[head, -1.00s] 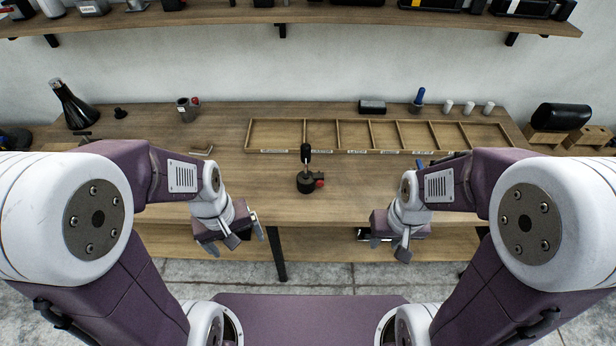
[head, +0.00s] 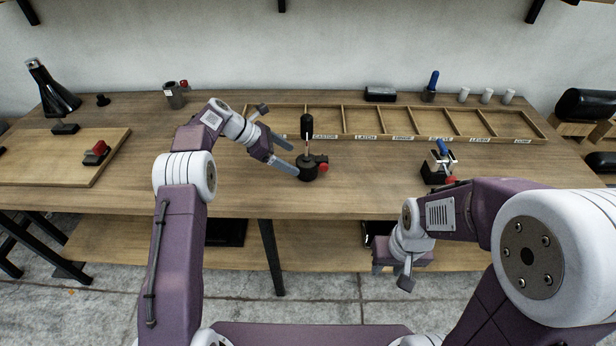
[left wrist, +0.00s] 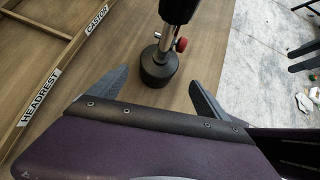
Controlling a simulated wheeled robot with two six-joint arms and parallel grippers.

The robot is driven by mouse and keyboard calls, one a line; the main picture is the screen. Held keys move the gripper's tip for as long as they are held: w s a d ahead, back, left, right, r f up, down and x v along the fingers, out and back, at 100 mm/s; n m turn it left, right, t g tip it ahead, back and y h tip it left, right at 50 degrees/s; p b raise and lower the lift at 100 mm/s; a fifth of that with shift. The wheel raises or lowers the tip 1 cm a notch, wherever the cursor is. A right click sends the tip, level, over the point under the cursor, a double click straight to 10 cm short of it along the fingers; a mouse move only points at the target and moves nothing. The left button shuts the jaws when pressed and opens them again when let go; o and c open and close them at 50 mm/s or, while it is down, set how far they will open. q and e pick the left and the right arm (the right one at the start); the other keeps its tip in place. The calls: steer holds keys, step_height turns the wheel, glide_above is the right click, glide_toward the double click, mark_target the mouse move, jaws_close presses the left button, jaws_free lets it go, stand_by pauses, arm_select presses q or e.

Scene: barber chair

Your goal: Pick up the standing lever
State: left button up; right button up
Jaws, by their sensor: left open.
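The standing lever (head: 307,128) has a black grip on a metal rod. It stands upright in a round black base (head: 308,170) with a red knob, near the table's middle. My left gripper (head: 292,158) is open just left of it, its fingers pointing at the lever. In the left wrist view, the lever's rod (left wrist: 166,40) and base stand ahead of the open fingers, between their lines; the lever's top is cut off. My right gripper (head: 391,277) hangs empty below the table's front edge, its fingers apart.
A labelled wooden tray (head: 400,137) with several empty compartments lies behind the lever. A blue-handled clamp (head: 440,165) stands to the right. A wooden board (head: 50,170) with a red-handled part (head: 97,152) lies at left. A grey cup (head: 174,96) stands behind my left arm.

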mark_target(308, 167)
arm_select(q)
steer(key=shift+s+d+r, duration=0.1)
steer(key=shift+r, duration=0.1)
steer(key=shift+d+f, duration=0.25)
steer(key=shift+d, duration=0.05)
steer(key=x, duration=0.8)
steer(key=shift+w+a+f, duration=0.15)
steer(key=shift+w+f, duration=0.15)
steer(key=shift+w, duration=0.05)
steer(key=shift+r, duration=0.1)
jaws_close()
